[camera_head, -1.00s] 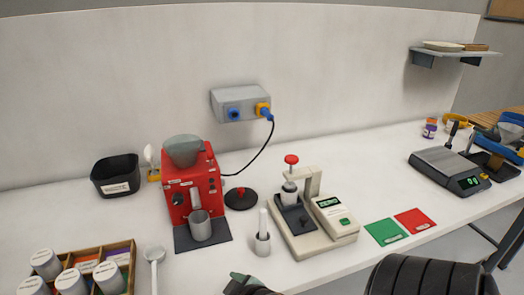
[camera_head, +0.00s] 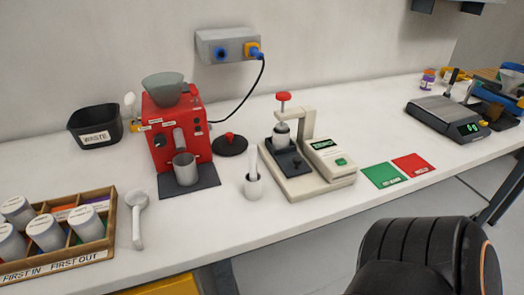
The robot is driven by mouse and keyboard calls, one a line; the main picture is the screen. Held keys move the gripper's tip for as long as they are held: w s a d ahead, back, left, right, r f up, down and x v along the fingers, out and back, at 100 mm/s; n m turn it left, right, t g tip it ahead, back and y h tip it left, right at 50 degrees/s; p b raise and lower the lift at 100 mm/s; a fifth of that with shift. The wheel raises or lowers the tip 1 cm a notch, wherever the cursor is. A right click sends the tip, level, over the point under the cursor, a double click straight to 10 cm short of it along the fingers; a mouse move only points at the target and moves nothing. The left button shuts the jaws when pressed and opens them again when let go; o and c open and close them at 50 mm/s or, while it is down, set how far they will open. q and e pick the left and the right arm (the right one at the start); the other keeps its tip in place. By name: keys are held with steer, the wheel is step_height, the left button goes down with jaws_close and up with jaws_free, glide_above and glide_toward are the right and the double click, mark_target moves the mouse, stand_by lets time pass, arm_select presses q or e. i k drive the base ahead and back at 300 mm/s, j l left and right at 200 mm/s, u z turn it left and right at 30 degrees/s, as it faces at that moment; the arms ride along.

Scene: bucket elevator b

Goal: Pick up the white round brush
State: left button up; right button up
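A white round-headed tool (camera_head: 130,104), which looks like the white round brush, stands upright behind the left side of the red machine (camera_head: 160,139). It is just right of the black waste bin (camera_head: 96,128). Its lower part is near a small yellow piece and is partly hidden by the machine. Neither of my gripper's fingertips shows in this view.
A white cup with a white stick (camera_head: 253,184) stands right of the machine. A scoop (camera_head: 138,218) lies beside the wooden tray (camera_head: 75,253) of canisters. A tamping scale (camera_head: 307,180) and two coloured mats stand right. The front middle counter is clear.

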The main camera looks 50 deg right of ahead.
mark_target(252, 148)
steer(key=l+z, duration=0.85)
steer(key=z, duration=0.15)
steer(key=i+j, duration=0.05)
